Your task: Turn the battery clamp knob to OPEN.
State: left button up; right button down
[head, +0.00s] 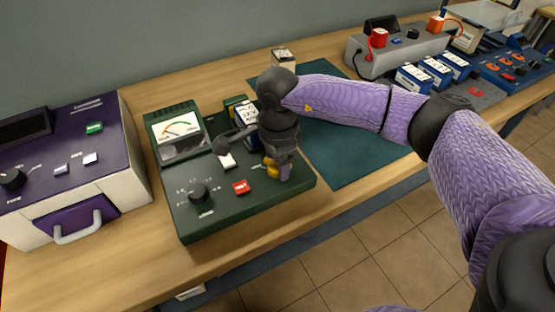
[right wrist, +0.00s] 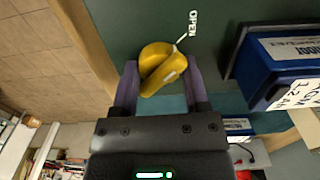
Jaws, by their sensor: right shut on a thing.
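The yellow clamp knob (head: 270,168) sits on the right part of the green tester's top (head: 215,212). In the right wrist view the knob (right wrist: 158,62) shows a raised grip bar lying slantwise, with a pale mark on it. The white word OPEN (right wrist: 193,23) is printed beyond it, with a short white line between them. My right gripper (head: 284,170) reaches down from above; in the wrist view its two purple fingers (right wrist: 160,75) are shut on the knob, one on each side. In the head view the hand partly hides the knob. My left gripper is not in view.
A blue battery (right wrist: 275,65) stands close to the knob. The tester also has a meter (head: 177,128), a black dial (head: 199,192) and a red button (head: 241,187). A purple-topped machine (head: 75,135) stands left. The green mat (head: 345,150) to the right is mostly bare.

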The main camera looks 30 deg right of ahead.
jog(key=shift+c, duration=1.7)
grip_release()
jog(key=shift+o, duration=1.2)
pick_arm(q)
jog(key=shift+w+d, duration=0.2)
pick_arm(e)
notch_tip(320, 180, up, 10)
jog(key=shift+p, duration=1.1)
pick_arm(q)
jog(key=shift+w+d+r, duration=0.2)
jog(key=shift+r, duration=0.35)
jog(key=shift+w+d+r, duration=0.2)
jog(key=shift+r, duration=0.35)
